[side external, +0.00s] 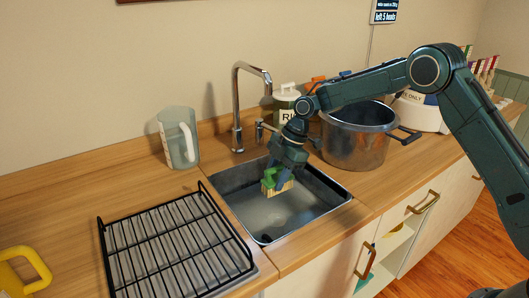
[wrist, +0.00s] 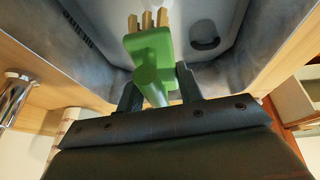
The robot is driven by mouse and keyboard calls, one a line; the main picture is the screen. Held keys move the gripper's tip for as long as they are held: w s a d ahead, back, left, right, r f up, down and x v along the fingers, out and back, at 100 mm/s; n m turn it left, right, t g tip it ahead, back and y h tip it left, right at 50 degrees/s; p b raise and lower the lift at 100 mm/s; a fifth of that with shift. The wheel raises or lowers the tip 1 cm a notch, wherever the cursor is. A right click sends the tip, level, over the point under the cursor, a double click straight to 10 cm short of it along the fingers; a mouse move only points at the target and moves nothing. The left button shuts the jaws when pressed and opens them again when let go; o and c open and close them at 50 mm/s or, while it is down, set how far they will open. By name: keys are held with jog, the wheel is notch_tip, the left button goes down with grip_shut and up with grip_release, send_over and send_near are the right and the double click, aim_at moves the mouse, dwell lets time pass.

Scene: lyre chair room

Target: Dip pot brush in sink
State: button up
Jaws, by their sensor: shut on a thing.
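My gripper (side external: 284,174) is over the metal sink (side external: 258,238), pointing down into its opening. It is shut on the green pot brush (side external: 269,181), which has a block head and pale bristles. In the wrist view the brush (wrist: 150,55) sits between the dark fingers (wrist: 157,92), its round green handle running back toward the gripper and its bristles pointing away into the sink. The sink basin (wrist: 215,15) fills the upper wrist view. I cannot tell whether the bristles touch the sink's bottom.
A tall metal faucet (side external: 237,105) stands behind the sink. A large metal pot (side external: 355,150) is to the right, close to my arm. A black wire rack (side external: 165,240) lies to the left, and a clear jug (side external: 178,140) stands at back left.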

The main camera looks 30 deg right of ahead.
jog(key=shift+f, duration=5.25)
jog(key=shift+w, duration=0.25)
jog(key=shift+w, duration=0.35)
jog(key=shift+s, duration=0.2)
jog(key=shift+s, duration=0.4)
jog(key=shift+w, duration=0.15)
jog(key=shift+w, duration=0.45)
